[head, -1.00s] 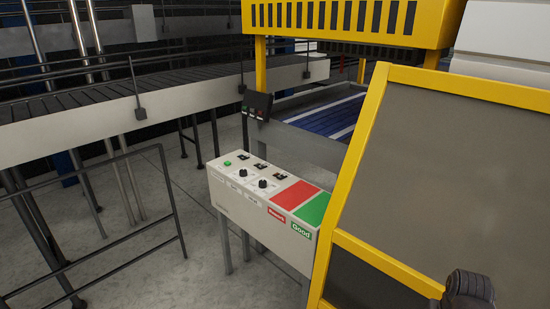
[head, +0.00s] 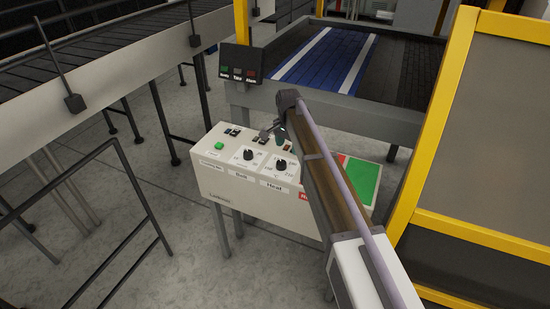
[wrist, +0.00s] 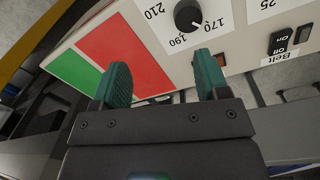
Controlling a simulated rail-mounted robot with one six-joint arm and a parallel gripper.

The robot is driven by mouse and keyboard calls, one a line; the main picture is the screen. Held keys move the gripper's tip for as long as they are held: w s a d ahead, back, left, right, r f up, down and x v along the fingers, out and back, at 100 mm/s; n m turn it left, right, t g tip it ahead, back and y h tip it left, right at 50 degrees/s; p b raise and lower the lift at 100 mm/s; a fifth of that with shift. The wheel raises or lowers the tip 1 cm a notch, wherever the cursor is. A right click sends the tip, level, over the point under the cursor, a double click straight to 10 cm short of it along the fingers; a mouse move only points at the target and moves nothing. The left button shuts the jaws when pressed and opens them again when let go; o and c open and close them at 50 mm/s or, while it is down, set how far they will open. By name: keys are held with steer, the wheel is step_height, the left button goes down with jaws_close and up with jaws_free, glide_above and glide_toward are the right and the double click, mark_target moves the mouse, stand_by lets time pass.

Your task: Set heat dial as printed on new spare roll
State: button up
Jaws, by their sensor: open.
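The heat dial (head: 280,165) is a black knob on the sloped top of a light grey control box (head: 222,182), above a label reading Heat. In the wrist view a black dial (wrist: 188,15) shows at the top, with 170, 190 and 210 printed around it. A small white mark on its edge faces roughly the 170 side; the exact setting is unclear. My gripper (wrist: 163,80) has two green fingers, open and empty, with the dial beyond them, apart from it. In the head view my gripper (head: 276,132) is above the back of the box, partly hidden. I see no spare roll.
A second dial (head: 248,154) and a green button (head: 219,146) are left of the heat dial. Rocker switches line the back. A red pad (wrist: 135,60) and green pad (head: 364,184) lie right. A yellow-framed guard (head: 440,140) stands further right, a railing (head: 150,205) left.

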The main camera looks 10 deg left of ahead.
mark_target(281, 163)
steer(key=w+a+m, duration=0.1)
steer(key=w+a, duration=0.2)
steer(key=f+b, duration=1)
steer(key=b, duration=0.1)
steer(key=shift+s+d+f, duration=0.1)
steer(key=shift+s+f, duration=0.25)
steer(key=shift+f, duration=0.05)
steer(key=shift+r, duration=0.1)
steer(key=shift+r, duration=0.1)
steer(key=shift+c, duration=0.2)
steer(key=c, duration=0.9)
